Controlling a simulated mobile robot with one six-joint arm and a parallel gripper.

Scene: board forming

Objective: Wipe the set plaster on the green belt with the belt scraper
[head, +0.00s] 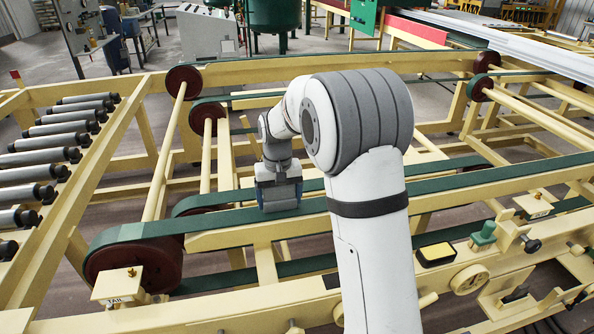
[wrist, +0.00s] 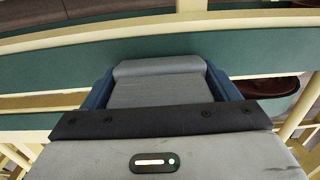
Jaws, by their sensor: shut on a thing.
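My gripper (head: 278,188) hangs down over a green belt (head: 232,219) left of the middle in the head view. In the wrist view my gripper (wrist: 161,84) has its blue fingers on both sides of a grey block, which I take to be the belt scraper (wrist: 160,68). The scraper's lower edge is at the belt, touching or very close; I cannot tell which. The green belt (wrist: 65,78) runs across behind the scraper in the wrist view. I cannot make out any set plaster on the belt; some of the belt is hidden by my arm and the scraper.
A dark red pulley (head: 135,266) carries the belt's left end. A cream frame rail (head: 215,240) runs along the belt's near side. Rollers (head: 40,157) stand at left.

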